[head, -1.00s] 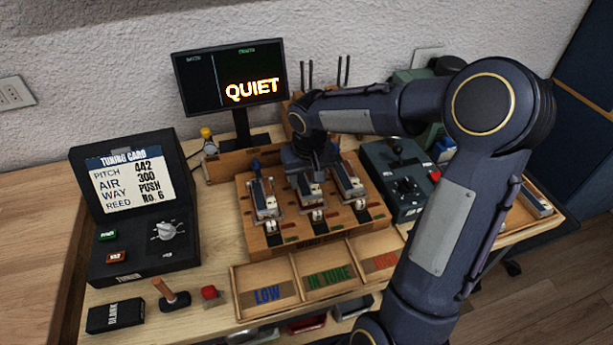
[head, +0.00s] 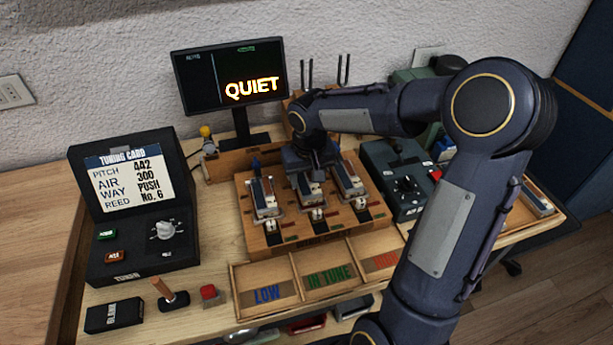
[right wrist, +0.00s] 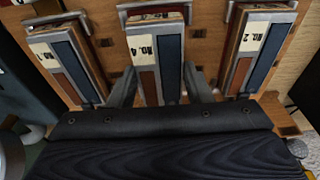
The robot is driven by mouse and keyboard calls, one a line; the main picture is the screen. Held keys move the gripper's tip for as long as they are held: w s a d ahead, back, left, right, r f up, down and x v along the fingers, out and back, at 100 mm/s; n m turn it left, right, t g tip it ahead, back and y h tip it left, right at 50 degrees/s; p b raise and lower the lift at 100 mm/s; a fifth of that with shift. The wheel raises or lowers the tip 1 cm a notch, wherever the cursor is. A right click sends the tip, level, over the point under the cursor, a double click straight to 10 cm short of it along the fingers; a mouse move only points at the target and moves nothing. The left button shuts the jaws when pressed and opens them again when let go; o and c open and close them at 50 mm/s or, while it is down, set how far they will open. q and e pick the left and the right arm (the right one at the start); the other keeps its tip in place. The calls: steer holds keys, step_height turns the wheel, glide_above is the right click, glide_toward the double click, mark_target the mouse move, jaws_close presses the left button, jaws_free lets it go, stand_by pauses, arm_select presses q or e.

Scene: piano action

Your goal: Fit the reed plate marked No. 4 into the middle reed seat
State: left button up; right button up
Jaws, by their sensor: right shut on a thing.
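The reed plate marked No. 4 (right wrist: 145,45) is in the middle of the right wrist view, with a brown strip and a blue strip. In the head view it lies at the middle reed seat (head: 318,214) of the wooden block. My right gripper (right wrist: 158,82) is shut on this plate, one finger along each side; in the head view the gripper (head: 311,168) covers its far end. I cannot tell whether the plate is fully down in the seat. My left gripper is not in view.
Plates No. 1 (right wrist: 64,52) and No. 2 (right wrist: 256,46) lie close on either side. A three-part tray (head: 318,309) lies in front of the block. A tuning box (head: 130,240) is on the left, a dark control box (head: 405,208) on the right. The monitor (head: 228,80) shows QUIET.

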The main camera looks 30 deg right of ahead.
steer(key=shift+f+b, duration=0.5)
steer(key=shift+b, duration=0.05)
stand_by(0.8)
steer(key=o, duration=1.1)
steer(key=r, duration=0.4)
steer(key=s+r, duration=0.1)
steer(key=r, duration=0.2)
steer(key=shift+a, duration=0.15)
steer(key=shift+r, duration=0.4)
